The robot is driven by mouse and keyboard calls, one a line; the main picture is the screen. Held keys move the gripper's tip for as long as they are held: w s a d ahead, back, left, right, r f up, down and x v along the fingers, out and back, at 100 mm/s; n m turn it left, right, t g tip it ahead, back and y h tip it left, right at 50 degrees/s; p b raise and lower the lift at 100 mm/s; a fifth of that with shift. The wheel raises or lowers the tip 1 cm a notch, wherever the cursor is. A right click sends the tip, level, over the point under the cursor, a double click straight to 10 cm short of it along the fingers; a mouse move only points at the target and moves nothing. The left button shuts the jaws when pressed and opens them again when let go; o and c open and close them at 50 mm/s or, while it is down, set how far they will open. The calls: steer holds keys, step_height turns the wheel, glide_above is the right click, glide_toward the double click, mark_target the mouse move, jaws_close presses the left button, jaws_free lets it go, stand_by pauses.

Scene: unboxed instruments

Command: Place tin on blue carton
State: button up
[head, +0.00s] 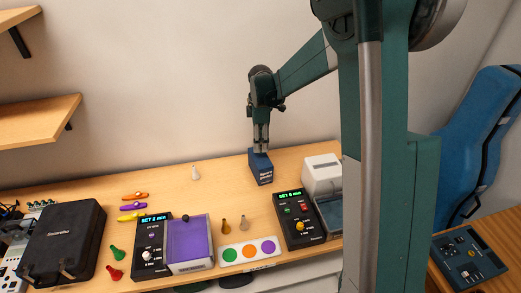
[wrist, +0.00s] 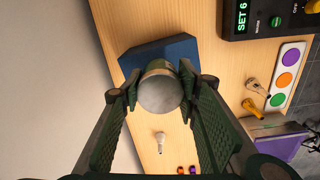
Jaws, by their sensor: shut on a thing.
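My gripper (wrist: 160,84) is shut on the tin (wrist: 160,93), a small cylinder with a round grey end facing the wrist camera. The blue carton (wrist: 183,50) lies beyond the tin in the wrist view, and the tin overlaps its near edge there. In the head view the blue carton (head: 263,174) stands upright near the back of the table, with my gripper (head: 261,150) pointing down right at its top. The tin is not clearly seen in the head view. I cannot tell whether it touches the carton.
A white pawn-like piece (head: 195,173) stands left of the carton. A black timer box (head: 297,225) and a white-topped device (head: 322,172) are to its right. A purple-topped device (head: 188,240) and a strip with coloured dots (head: 247,252) lie in front. Bare table surrounds the carton's left side.

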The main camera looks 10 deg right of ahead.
steer(key=shift+f, duration=2.1)
steer(key=shift+f, duration=0.15)
steer(key=o, duration=0.9)
step_height(320, 180, up, 12)
steer(key=shift+r, duration=0.2)
steer(key=shift+s, duration=0.1)
